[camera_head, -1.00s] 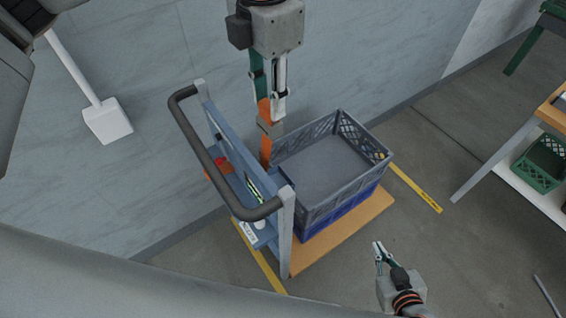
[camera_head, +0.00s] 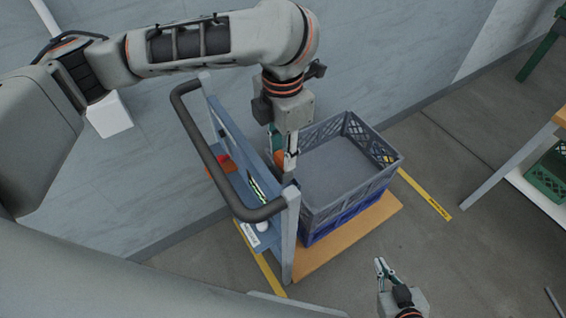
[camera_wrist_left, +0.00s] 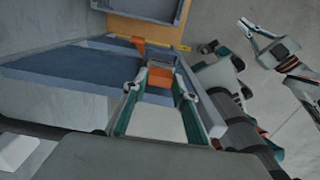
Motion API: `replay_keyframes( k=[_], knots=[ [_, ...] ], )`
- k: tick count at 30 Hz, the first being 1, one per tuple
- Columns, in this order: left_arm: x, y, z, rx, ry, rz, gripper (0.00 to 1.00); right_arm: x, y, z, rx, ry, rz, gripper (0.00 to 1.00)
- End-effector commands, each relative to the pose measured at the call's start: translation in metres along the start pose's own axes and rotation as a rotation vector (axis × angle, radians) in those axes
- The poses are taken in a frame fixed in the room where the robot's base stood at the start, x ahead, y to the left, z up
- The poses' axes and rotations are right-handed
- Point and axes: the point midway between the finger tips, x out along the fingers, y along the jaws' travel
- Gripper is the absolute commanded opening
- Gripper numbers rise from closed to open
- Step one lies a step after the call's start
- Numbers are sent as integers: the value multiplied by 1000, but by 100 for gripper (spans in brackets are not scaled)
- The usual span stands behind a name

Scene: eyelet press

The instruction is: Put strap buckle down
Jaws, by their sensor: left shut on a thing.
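The orange strap with its buckle (camera_head: 279,158) shows as a small orange patch at my left gripper (camera_head: 283,160), most of it hidden by the fingers. In the left wrist view an orange piece (camera_wrist_left: 160,77) sits between the two fingertips, and my left gripper is shut on it. The gripper points down just behind the cart's blue-grey panel, beside the near left side of the grey crate (camera_head: 345,165). I cannot tell whether the strap touches the cart. My right gripper (camera_head: 382,268) is low at the right, empty, its fingers apart, away from the cart.
The cart has a dark curved handle (camera_head: 197,150) and a blue-grey shelf holding small red and green items. The grey crate stands on a blue crate (camera_head: 345,212) on the wooden deck (camera_head: 350,235). A table (camera_head: 530,150) stands at the right. Floor between is clear.

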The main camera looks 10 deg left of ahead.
Motion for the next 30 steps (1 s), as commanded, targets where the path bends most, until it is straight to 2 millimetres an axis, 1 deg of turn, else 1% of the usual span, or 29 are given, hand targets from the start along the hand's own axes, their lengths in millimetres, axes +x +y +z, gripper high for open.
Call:
replay_keyframes(
  k=[4, 6, 9, 21, 22, 23, 24, 30],
  knots=[
    [16, -1, -1, 1, 4, -3, 0, 2, 0, 2, 1, 2, 0, 0],
    [28, -1, -1, 1, 4, -4, 0, 3, -1, 6, 1, -1, -1, 0],
    [41, -1, -1, 0, 3, -4, 0, 5, -2, 11, 1, -5, -1, 0],
    [44, 0, 0, 0, 1, 0, 0, 4, -1, 11, -1, -8, 0, 0],
    [44, 0, 0, 1, 1, 0, 32, 5, -1, 11, -1, -8, -1, 0],
    [44, 0, 0, 1, 1, 0, 40, 5, -1, 12, -1, -8, 0, 0],
    [44, 0, 0, 1, 1, 0, 44, 5, -1, 12, -1, -8, 0, 0],
    [44, 0, 0, 0, 1, 0, 44, 5, -1, 13, 0, -10, -1, 0]
  ],
)
